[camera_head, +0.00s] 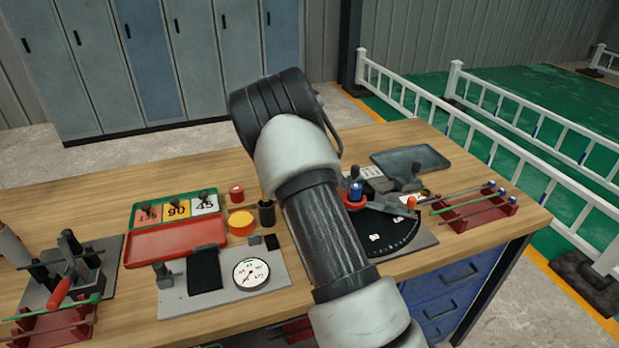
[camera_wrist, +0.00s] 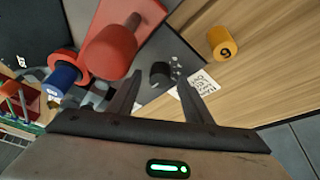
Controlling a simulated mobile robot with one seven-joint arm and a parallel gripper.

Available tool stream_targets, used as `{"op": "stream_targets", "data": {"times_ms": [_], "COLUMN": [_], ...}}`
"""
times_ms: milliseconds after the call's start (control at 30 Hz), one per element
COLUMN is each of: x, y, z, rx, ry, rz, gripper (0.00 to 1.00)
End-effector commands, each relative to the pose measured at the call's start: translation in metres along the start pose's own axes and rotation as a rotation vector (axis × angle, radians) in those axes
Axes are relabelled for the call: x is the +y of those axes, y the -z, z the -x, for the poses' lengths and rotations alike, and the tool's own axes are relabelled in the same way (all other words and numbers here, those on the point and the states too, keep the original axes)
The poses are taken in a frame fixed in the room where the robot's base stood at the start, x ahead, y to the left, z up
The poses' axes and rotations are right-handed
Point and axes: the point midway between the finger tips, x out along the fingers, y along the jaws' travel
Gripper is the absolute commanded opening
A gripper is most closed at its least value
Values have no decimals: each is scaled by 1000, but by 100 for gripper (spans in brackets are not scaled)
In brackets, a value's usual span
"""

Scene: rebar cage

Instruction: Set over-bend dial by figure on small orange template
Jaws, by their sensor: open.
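My gripper (camera_wrist: 160,95) is open and empty in the wrist view; my own arm hides it in the head view. A dark round knob (camera_wrist: 160,73) with white marks lies beyond and between the fingertips; I cannot tell if it is the over-bend dial. A small orange-yellow cylinder (camera_wrist: 222,43) has a dark figure like 6 or 9 on its end. I cannot tell which is the named template. A white-faced round dial (camera_head: 251,273) lies on a grey plate.
A large red knob (camera_wrist: 112,50) and a blue peg (camera_wrist: 64,78) with a red collar stand left of my fingers. A note (camera_wrist: 203,84) lies by the right finger. A black fan-shaped plate (camera_head: 390,234) and a red rod rack (camera_head: 478,210) stand at the right.

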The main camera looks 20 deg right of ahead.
Motion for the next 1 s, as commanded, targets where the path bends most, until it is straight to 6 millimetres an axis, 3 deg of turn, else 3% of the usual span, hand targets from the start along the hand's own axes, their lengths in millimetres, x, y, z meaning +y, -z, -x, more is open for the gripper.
{"op": "stream_targets", "data": {"times_ms": [167, 700, 1000], "x": [-1, -1, 0], "y": [1, 0, 0], "z": [24, 148, 172], "rx": [2, 1, 0], "ry": [4, 3, 0], "rz": [0, 0, 0], "gripper": [46, 46, 46]}}
